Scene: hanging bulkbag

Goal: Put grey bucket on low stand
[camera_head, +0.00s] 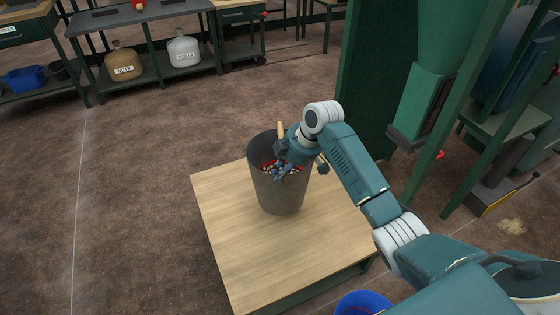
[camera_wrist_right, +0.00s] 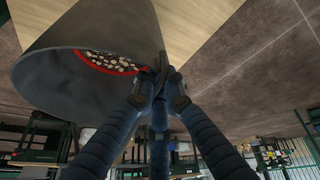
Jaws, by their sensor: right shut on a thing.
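The grey bucket (camera_head: 281,195) stands upright over the wooden top of the low stand (camera_head: 237,253). I cannot tell whether its base touches the wood. Inside it are small pale bits and a red ring, partly hidden by my gripper in the head view. My right gripper (camera_head: 284,170) reaches in from the right over the bucket. In the right wrist view its fingers (camera_wrist_right: 160,84) are shut on the rim of the bucket (camera_wrist_right: 105,25), with the wooden top (camera_wrist_right: 192,25) behind. My left gripper is in neither view.
A blue bucket (camera_head: 363,304) is at the bottom edge, by the stand's near right corner. Green machine posts (camera_head: 449,125) rise at the right. The brown floor left of the stand is clear.

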